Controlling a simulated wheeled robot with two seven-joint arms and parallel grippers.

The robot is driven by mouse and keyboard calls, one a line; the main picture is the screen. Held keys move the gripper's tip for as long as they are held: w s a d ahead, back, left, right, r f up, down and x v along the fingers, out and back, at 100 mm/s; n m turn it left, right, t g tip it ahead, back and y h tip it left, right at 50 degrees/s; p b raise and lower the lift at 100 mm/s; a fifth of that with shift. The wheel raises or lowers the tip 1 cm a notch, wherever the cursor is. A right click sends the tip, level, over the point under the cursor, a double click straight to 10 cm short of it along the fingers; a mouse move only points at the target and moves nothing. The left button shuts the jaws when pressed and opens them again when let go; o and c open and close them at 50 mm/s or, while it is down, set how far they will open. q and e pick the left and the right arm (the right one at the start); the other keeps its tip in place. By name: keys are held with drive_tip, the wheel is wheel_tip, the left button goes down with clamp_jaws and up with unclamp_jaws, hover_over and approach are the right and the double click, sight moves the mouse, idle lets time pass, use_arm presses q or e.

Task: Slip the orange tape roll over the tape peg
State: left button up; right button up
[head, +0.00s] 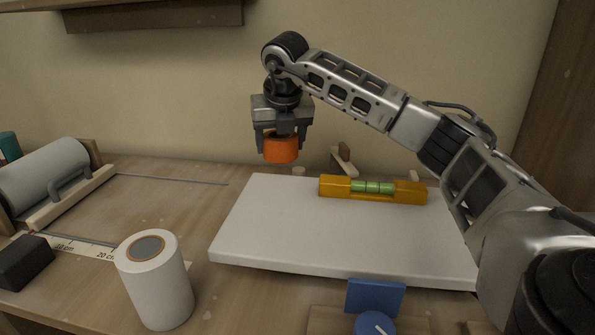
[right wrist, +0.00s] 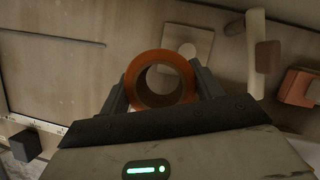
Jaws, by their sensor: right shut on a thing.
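My right gripper (head: 281,138) hangs above the back of the bench, fingers down, shut on the orange tape roll (head: 281,151). In the right wrist view the roll (right wrist: 136,75) sits between the fingers (right wrist: 161,90), its round hole facing the camera. The tape peg (head: 299,171) shows only as a small pale wooden top below and slightly right of the roll. In the right wrist view the peg (right wrist: 187,50) stands on a square wooden base, beyond the roll's rim and up to the right. The roll is apart from the peg. My left gripper is not in view.
A white board (head: 270,235) carries an orange spirit level (head: 335,188). A wooden piece (head: 344,160) stands behind the board, close to the peg. A white roll (head: 160,290), a black block (head: 24,262) and a grey roller (head: 45,172) are at left. Bare bench lies left of the peg.

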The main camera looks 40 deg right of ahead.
sight(299, 169)
drive_tip(key=d+f, duration=0.4)
drive_tip(key=shift+f, duration=0.35)
drive_tip(key=f, duration=0.2)
drive_tip(key=d+f, duration=0.1)
drive_tip(key=shift+d+f, duration=0.15)
drive_tip(key=shift+f, duration=0.55)
drive_tip(key=shift+f, duration=0.1)
drive_tip(key=o, duration=1)
drive_tip(key=v, duration=1.2)
